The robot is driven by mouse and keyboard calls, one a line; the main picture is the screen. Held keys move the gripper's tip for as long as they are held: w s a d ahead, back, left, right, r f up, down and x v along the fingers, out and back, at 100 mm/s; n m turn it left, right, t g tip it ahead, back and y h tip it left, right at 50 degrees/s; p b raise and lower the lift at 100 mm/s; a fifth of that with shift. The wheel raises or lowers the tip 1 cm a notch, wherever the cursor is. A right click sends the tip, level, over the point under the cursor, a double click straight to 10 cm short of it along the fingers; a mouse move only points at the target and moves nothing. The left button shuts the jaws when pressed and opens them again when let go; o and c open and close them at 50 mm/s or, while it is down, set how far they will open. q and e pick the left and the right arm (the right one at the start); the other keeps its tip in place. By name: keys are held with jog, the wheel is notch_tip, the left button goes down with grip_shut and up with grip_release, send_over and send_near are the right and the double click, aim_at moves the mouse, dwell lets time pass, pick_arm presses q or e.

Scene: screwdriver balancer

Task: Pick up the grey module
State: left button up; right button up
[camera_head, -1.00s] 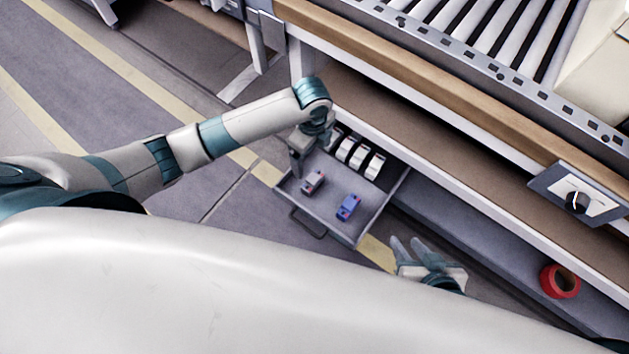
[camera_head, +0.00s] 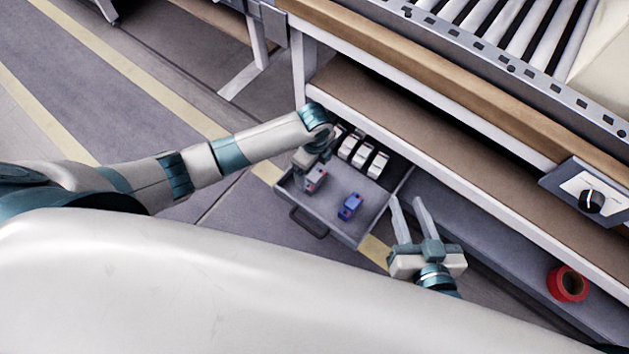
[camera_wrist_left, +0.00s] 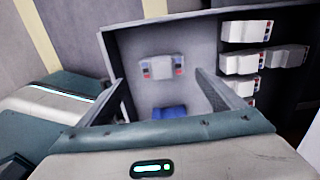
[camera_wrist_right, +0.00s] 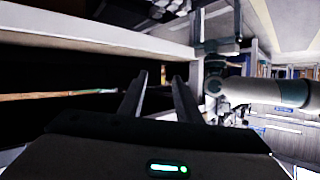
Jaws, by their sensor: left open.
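The grey module (camera_head: 316,178) lies in the open drawer (camera_head: 337,233), towards its left side, and has small red and blue parts on its ends. In the left wrist view the grey module (camera_wrist_left: 162,68) shows ahead, between the lines of my open fingers. My left gripper (camera_head: 303,180) is over the drawer beside the grey module and partly covers it; it is empty. It also shows in the left wrist view (camera_wrist_left: 160,90). My right gripper (camera_head: 408,205) is open and empty, outside the drawer to its right; its spread fingers show in the right wrist view (camera_wrist_right: 155,90).
A blue module (camera_head: 350,206) lies in the drawer to the right of the grey one. Several white modules (camera_head: 362,157) stand in a row at the drawer's back. The workbench edge (camera_head: 420,168) overhangs behind. A red ring (camera_head: 567,284) sits on the lower shelf at right.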

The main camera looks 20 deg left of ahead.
aim_at(315, 176)
pick_arm(q)
jog(key=shift+f, duration=0.8)
pick_arm(e)
jog(key=shift+w+a+r+t+y, duration=0.15)
jog(key=shift+r+t, duration=0.15)
jog(key=shift+r, duration=0.15)
jog(key=shift+w+a+r+t+y, duration=0.15)
jog(key=shift+r+t, duration=0.15)
jog(key=shift+r, duration=0.1)
pick_arm(q)
jog(key=shift+f+b, duration=0.4)
jog(key=shift+f, duration=0.05)
jog(key=f, duration=0.1)
jog(key=f+b, duration=0.1)
jog(key=f, duration=0.1)
jog(key=shift+w+f, duration=0.2)
jog(key=shift+f, duration=0.1)
jog(key=shift+f+b, duration=0.3)
jog(key=shift+f, duration=0.05)
pick_arm(e)
notch_tip(315, 176, up, 7)
jog(key=a+t+y, duration=0.1)
jog(key=t, duration=0.3)
jog(key=shift+a, duration=0.25)
pick_arm(q)
jog(key=c, duration=1.3)
